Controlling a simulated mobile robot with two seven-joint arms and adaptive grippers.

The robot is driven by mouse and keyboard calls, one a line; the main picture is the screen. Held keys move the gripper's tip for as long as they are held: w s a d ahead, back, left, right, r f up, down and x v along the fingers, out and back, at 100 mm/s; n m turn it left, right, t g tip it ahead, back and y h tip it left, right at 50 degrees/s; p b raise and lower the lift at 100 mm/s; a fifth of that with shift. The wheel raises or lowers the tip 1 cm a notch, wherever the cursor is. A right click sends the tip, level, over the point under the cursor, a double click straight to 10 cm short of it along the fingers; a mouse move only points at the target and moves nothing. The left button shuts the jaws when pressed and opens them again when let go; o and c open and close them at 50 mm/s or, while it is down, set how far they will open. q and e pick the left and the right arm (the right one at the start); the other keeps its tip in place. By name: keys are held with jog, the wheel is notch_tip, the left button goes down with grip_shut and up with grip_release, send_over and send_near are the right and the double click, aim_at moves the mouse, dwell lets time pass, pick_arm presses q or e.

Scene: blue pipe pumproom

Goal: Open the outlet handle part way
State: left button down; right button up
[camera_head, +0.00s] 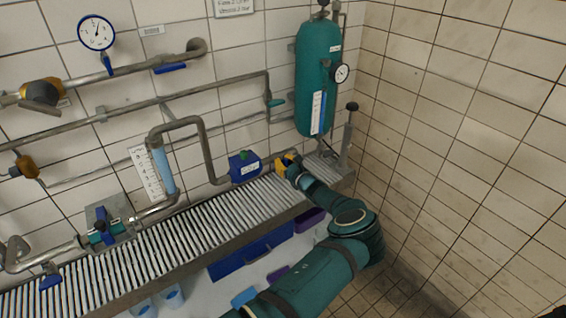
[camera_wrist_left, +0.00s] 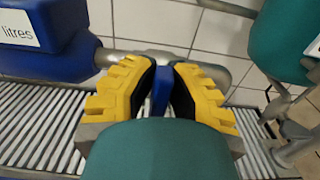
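The outlet handle is a blue lever (camera_wrist_left: 161,88) on a grey pipe beside a blue meter box, seen in the left wrist view. My left gripper (camera_head: 286,162) has yellow fingers and reaches the pipe just right of the blue box in the head view. In the left wrist view its fingers (camera_wrist_left: 162,84) stand on both sides of the lever, with the dark pads close against it. The lower part of the lever is hidden by the gripper body. In the head view the gripper hides the handle. My right gripper is not in view.
The blue meter box (camera_head: 244,167) is close on the left of the gripper. A teal tank (camera_head: 317,75) with a gauge (camera_head: 341,72) stands above and to the right. A slatted grate (camera_head: 150,245) runs below the pipes. A tiled wall closes the right side.

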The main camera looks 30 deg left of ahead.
pick_arm(q)
jog(key=shift+n, duration=0.3)
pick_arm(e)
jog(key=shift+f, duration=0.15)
pick_arm(q)
jog(key=n, duration=0.1)
jog(key=n+b, duration=0.1)
jog(key=shift+s+a+f+n+b, duration=0.1)
jog(key=shift+s+n+b, duration=0.05)
jog(key=shift+n+b, duration=0.15)
jog(key=shift+s+a+f+n+b, duration=0.1)
jog(key=shift+f+n+b, duration=0.05)
jog(key=shift+n+b, duration=1.9)
jog(key=shift+s+f+n+b, duration=0.15)
jog(key=shift+n+b, duration=1.1)
jog(key=shift+n, duration=1.55)
jog(key=shift+s+a+f+n+b, duration=0.1)
jog(key=shift+n+b, duration=1.55)
jog(key=shift+n, duration=0.8)
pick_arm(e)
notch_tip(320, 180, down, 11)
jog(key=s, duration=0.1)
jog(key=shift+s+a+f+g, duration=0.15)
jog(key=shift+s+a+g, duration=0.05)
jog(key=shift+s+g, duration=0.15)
pick_arm(q)
jog(key=c, duration=1)
grip_release()
